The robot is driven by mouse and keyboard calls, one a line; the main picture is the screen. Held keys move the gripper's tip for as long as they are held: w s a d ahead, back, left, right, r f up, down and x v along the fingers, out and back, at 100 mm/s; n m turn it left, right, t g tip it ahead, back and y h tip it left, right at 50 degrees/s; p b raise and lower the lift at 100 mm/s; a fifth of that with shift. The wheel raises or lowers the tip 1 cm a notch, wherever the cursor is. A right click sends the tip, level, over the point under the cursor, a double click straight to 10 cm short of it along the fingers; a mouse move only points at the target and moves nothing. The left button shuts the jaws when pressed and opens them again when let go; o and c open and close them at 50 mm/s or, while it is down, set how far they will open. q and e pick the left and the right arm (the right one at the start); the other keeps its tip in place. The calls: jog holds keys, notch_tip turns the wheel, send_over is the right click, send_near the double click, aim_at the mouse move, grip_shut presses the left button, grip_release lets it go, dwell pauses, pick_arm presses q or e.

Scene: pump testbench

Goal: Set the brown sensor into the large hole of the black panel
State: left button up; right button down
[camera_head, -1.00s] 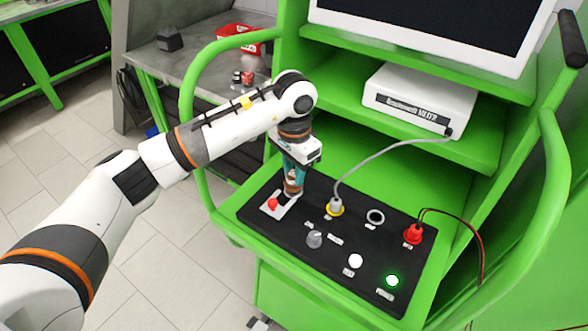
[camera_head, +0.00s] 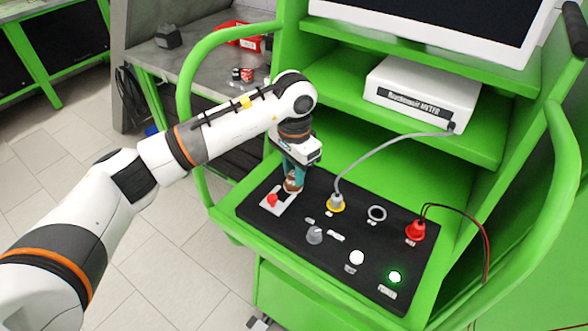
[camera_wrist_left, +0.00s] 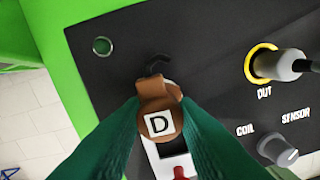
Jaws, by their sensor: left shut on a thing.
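The brown sensor (camera_head: 293,184), with a white "D" label on its end, is gripped by my left gripper (camera_head: 294,175) over the far left part of the black panel (camera_head: 320,260). In the left wrist view the sensor (camera_wrist_left: 159,93) sits between the green fingers, with a dark hooked piece beyond it. The sensor's lower end is hidden, so I cannot tell whether it touches the panel. A round hole (camera_wrist_left: 102,46) with green showing through lies up and left of the sensor. I cannot make out the large hole beneath it. My right gripper is out of view.
A white plate with a red switch (camera_head: 272,200) is close beside the sensor. A yellow-ringed socket with a grey cable plug (camera_head: 337,202) stands to the right.

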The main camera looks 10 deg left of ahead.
pick_arm(q)
jog(key=shift+f+b, duration=0.3)
jog(key=o, duration=1.3)
jog(key=shift+r, duration=0.15)
jog(key=shift+r+p, duration=1.4)
jog(key=shift+r, duration=2.5)
